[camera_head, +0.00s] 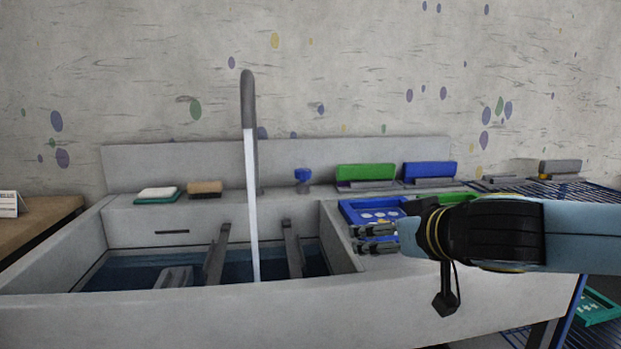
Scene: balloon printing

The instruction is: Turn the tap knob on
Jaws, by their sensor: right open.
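The tap (248,100) is a tall grey spout rising at the back of the sink. A pale straight strip that looks like running water (251,210) drops from its mouth into the sink (150,305). The tap knob (302,175) is small and blue on a grey base, on the back ledge right of the spout. My right gripper (357,239) points left over the sink's right-hand counter. It is open and empty, apart from the knob, below and right of it in the picture. My left gripper is not in view.
A blue tray (350,211) lies just behind my right gripper. Green (365,171) and blue (429,169) blocks stand on the ledge right of the knob. A soap-like white block (157,192) and a brown brush (204,187) lie left of the spout. Grey bars (293,248) cross the basin.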

